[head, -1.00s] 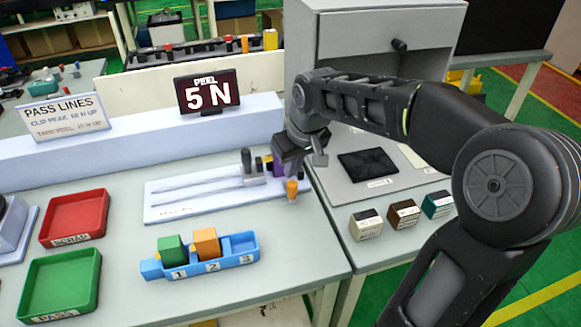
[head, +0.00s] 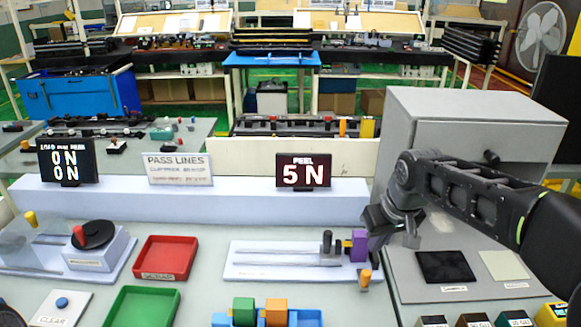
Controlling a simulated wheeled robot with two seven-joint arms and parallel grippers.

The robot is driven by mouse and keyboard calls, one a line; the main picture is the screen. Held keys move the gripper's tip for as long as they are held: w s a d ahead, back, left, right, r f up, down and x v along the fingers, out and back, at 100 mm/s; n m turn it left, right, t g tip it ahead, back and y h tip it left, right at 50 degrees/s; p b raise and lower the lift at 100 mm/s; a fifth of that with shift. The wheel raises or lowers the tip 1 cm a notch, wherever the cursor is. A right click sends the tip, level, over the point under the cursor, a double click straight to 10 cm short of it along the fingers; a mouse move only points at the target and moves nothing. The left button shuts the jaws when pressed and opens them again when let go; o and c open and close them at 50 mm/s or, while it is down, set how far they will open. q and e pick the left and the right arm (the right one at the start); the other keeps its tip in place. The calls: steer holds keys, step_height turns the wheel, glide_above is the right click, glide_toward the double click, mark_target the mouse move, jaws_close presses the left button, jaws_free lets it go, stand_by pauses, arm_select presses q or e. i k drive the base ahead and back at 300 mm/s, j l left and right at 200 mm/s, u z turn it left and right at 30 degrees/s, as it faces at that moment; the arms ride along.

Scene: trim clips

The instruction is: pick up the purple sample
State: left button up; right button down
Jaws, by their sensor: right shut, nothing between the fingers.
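The purple sample (head: 359,243) is a small upright block at the right end of the white peel fixture (head: 262,272), beside dark upright parts and a yellow piece. My right gripper (head: 384,230) is shut and empty, just right of the purple sample. It overlaps the sample's right edge in the picture; I cannot tell whether they touch. My left gripper is out of view.
An orange-topped peg (head: 365,279) stands at the fixture's front right. A grey cabinet (head: 455,110) rises behind my right arm. A blue rack (head: 308,318) with green and orange blocks sits in front. Red (head: 140,262) and green (head: 122,308) trays lie left.

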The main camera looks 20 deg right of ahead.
mark_target(358, 252)
steer(key=k, duration=1)
